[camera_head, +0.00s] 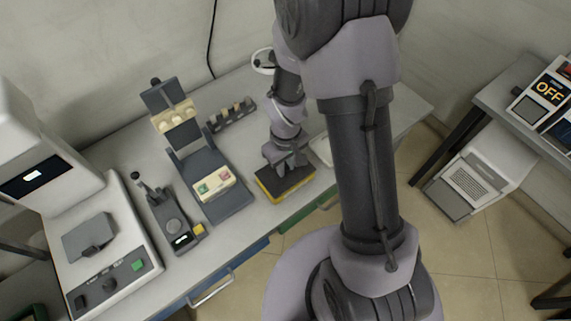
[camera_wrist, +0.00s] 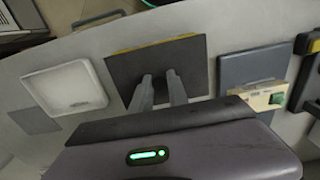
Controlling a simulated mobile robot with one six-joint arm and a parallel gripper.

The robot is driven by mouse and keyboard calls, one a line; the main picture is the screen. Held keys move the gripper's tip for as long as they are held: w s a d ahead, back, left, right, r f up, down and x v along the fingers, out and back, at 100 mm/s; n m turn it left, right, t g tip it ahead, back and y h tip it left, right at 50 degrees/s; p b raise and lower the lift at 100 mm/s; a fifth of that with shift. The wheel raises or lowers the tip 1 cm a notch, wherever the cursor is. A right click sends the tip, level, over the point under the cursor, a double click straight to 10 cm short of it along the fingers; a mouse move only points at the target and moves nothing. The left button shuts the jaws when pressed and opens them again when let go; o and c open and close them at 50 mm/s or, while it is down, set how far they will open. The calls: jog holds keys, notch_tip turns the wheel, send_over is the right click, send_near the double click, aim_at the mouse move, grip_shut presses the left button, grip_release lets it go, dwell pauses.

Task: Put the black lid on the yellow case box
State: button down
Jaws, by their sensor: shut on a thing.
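The black lid (camera_wrist: 190,58) is a flat dark plate between my gripper's fingers in the wrist view. The yellow case box (camera_head: 264,189) sits near the front edge of the bench in the head view, with the black lid (camera_head: 290,180) over it. In the wrist view a thin yellow edge of the box (camera_wrist: 122,51) shows along the lid's far side. My gripper (camera_head: 284,166) points down and is shut on the lid; it also shows in the wrist view (camera_wrist: 162,80). Whether the lid is fully seated cannot be told.
A white tray (camera_wrist: 68,88) lies beside the box. On the other side stands a dark grey device (camera_head: 212,180) with a cream button panel. A rack with small pegs (camera_head: 231,114) is behind. A white machine (camera_head: 100,250) stands at the far left.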

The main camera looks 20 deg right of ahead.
jog(key=shift+f+b, duration=0.45)
jog(key=shift+f, duration=0.15)
jog(key=c, duration=1.2)
grip_release()
jog(key=shift+r, duration=0.1)
notch_tip(320, 180, up, 17)
jog(key=p, duration=0.6)
jog(key=shift+r, duration=0.15)
jog(key=s+a+r+m+t+b, duration=0.1)
jog(key=s+r+m+t+b, duration=0.1)
jog(key=s+r, duration=0.1)
jog(key=s+a+r+m+t+y+b, duration=0.1)
jog(key=s+r+m+t+b, duration=0.1)
jog(key=s, duration=0.3)
jog(key=s+a+r+m+t+y+b, duration=0.1)
jog(key=s+a+r+m+b, duration=0.1)
jog(key=s+r+m+b, duration=0.2)
jog(key=shift+s+r+t, duration=0.4)
jog(key=shift+r, duration=0.15)
